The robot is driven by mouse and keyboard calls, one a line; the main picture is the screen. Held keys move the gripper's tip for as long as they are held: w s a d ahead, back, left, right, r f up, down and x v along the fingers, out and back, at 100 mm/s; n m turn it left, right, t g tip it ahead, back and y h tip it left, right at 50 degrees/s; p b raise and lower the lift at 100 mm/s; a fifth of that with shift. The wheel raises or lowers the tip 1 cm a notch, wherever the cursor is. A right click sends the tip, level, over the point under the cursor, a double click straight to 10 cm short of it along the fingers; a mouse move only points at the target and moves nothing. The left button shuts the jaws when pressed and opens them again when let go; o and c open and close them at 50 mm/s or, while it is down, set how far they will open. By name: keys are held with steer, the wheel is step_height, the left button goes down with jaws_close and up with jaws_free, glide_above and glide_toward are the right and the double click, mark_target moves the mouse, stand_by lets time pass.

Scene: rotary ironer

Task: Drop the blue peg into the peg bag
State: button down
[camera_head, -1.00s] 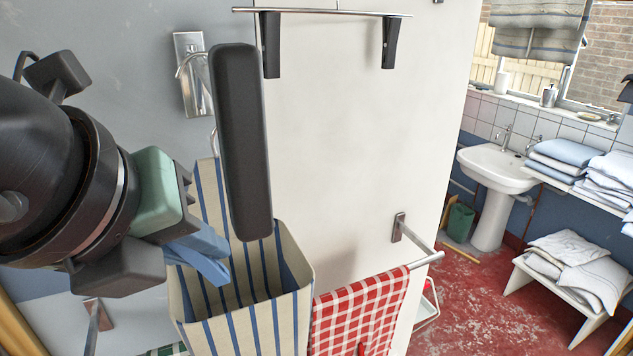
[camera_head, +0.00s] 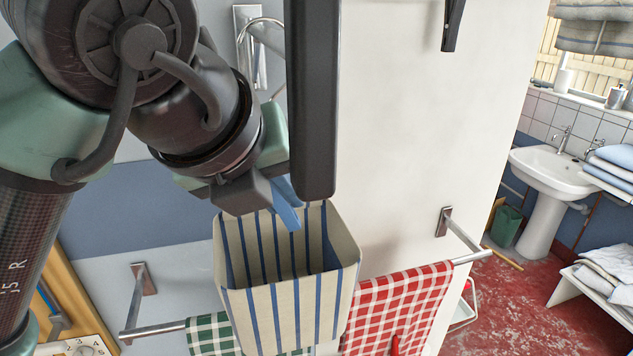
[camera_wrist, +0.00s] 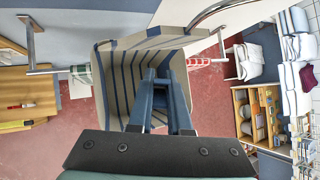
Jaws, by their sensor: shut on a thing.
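The blue peg (camera_head: 286,205) is held in my gripper (camera_head: 262,192), which is shut on it. The peg points down over the back of the open mouth of the peg bag (camera_head: 290,300). The bag is cream with blue stripes, and its inside looks empty where I can see it. In the wrist view the peg (camera_wrist: 160,100) juts out over the bag (camera_wrist: 118,82), with the bag's inside beyond it. I cannot tell exactly how far the peg tip is from the rim.
A dark upright bar (camera_head: 312,100) stands close right of my gripper. A red checked cloth (camera_head: 398,305) and a green checked cloth (camera_head: 208,333) hang on rails beside the bag. A white panel (camera_head: 400,120) stands behind. A sink (camera_head: 555,170) is far right.

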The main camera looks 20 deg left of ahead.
stand_by(0.4)
steer(key=c, duration=0.8)
jaws_free()
steer(key=shift+o, duration=0.2)
steer(key=o, duration=0.5)
steer(key=shift+c, duration=0.2)
steer(key=s+r, duration=0.1)
steer(key=s, duration=0.5)
steer(key=shift+r+p, duration=0.2)
steer(key=shift+p, duration=0.2)
